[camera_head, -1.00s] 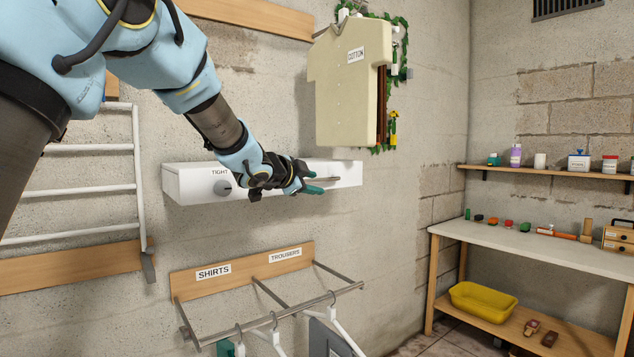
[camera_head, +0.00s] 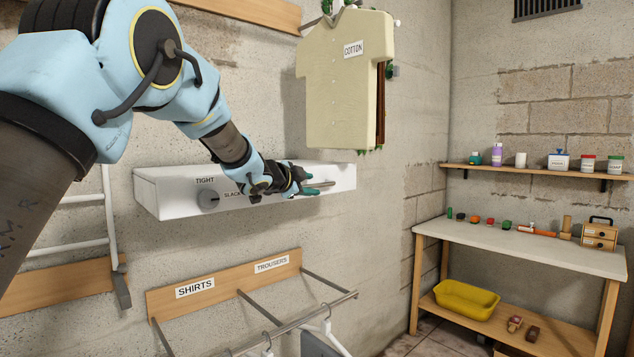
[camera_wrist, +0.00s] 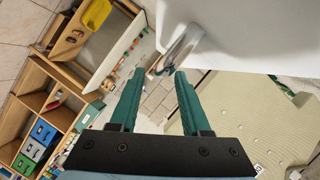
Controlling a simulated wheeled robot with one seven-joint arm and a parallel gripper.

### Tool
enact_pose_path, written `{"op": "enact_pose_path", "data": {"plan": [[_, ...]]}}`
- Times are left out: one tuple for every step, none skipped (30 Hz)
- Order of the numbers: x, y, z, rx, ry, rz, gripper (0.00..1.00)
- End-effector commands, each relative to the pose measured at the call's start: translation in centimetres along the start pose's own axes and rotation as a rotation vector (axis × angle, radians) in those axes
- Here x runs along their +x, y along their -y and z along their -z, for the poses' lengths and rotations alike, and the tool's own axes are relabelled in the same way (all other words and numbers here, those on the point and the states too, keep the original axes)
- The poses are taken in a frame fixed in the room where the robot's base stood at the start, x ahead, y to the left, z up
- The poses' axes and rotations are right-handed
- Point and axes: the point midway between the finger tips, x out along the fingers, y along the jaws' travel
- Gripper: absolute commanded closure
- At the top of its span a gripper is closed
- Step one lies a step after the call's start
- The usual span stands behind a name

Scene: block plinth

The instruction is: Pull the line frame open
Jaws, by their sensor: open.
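The line frame shows as a long white wall box (camera_head: 170,195) with a grey knob (camera_head: 208,200) between labels TIGHT and SLACK. Its front lies flat along the wall. A grey bar handle (camera_head: 326,184) is on the front near the right end. In the wrist view, the white box (camera_wrist: 245,35) is at upper right and the handle (camera_wrist: 181,46) projects from it. My gripper (camera_head: 306,182) is at the handle. In the wrist view, my gripper (camera_wrist: 159,76) is open, with the handle's near end just ahead of its teal fingertips. Contact cannot be told.
A cream COTTON shirt shape (camera_head: 345,85) hangs above the box's right part. Below is a rail rack (camera_head: 300,320) with SHIRTS and TROUSERS labels and hangers. A bench (camera_head: 520,245) with small items stands right. A white ladder-like rack (camera_head: 85,228) is at left.

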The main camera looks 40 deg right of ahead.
Motion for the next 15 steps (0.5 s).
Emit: {"op": "enact_pose_path", "data": {"plan": [[0.9,0.2,0.1,0.0,0.001,-0.002,0.53],[1.4,0.2,0.1,0.0,0.001,-0.001,0.53],[2.0,0.2,0.1,0.001,0.001,-0.001,0.53],[2.4,0.1,0.1,0.001,0.0,-0.001,0.53],[2.8,0.2,0.1,0.001,0.0,-0.001,0.53],[3.3,0.2,0.1,0.001,0.0,-0.001,0.53],[3.6,0.2,0.1,0.001,0.0,-0.001,0.53],[3.9,0.1,0.1,0.0,0.0,0.0,0.53],[4.1,0.1,0.1,0.0,0.0,-0.001,0.53],[4.3,0.1,0.1,0.0,-0.001,0.0,0.53],[4.5,0.1,0.1,0.0,-0.001,0.0,0.53],[4.6,0.1,0.1,0.0,-0.001,0.0,0.53],[4.7,0.1,0.1,0.0,-0.001,0.0,0.53],[4.7,0.1,0.1,-0.001,-0.001,0.0,0.53],[4.8,0.0,0.1,-0.001,-0.001,0.0,0.53]]}}
